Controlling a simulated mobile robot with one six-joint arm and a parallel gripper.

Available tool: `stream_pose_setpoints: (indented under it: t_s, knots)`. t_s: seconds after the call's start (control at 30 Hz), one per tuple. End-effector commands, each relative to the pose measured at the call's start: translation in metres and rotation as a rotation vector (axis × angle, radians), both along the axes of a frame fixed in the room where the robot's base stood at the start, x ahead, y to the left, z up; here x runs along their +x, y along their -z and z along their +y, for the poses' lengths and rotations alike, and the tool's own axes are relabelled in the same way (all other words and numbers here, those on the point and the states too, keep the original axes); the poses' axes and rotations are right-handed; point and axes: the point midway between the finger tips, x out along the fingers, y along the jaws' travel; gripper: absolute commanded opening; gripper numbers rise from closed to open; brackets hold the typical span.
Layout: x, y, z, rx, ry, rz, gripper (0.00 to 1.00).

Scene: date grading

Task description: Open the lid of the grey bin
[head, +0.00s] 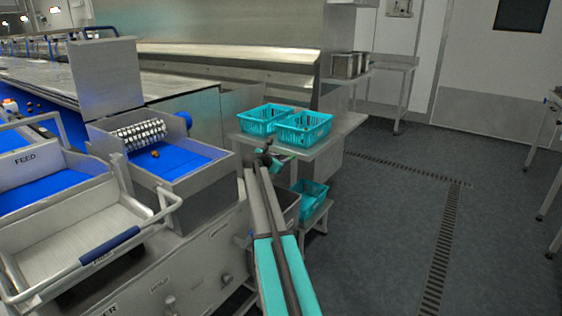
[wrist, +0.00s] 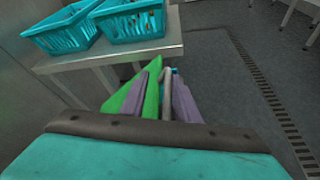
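A dark grey box-like shape (head: 289,204), which may be the grey bin, stands low below the basket table in the head view. My arm covers much of it, and I cannot make out its lid. My gripper (head: 266,157) is at the far end of my outstretched arm, in front of the table's near edge. In the wrist view my gripper (wrist: 163,95) shows green and purple finger parts close together. A thin grey bar shows between them. I cannot tell whether it is held or whether the fingers are open.
Two teal baskets (head: 303,128) (head: 264,119) stand on a steel table (head: 340,133). Another teal basket (head: 312,192) sits on a low shelf. The steel feed machine (head: 215,180) with its blue belt is at left.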

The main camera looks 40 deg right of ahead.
Motion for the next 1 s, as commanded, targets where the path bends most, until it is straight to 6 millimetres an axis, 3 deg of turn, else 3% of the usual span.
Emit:
stream_pose_setpoints:
  t_s: [0.33, 1.0]
  knots:
    - [0.001, -0.036, 0.0, -0.001, -0.001, -0.002, 0.28]
    - [-0.052, -0.039, 0.039, 0.001, 0.0, 0.0, 0.28]
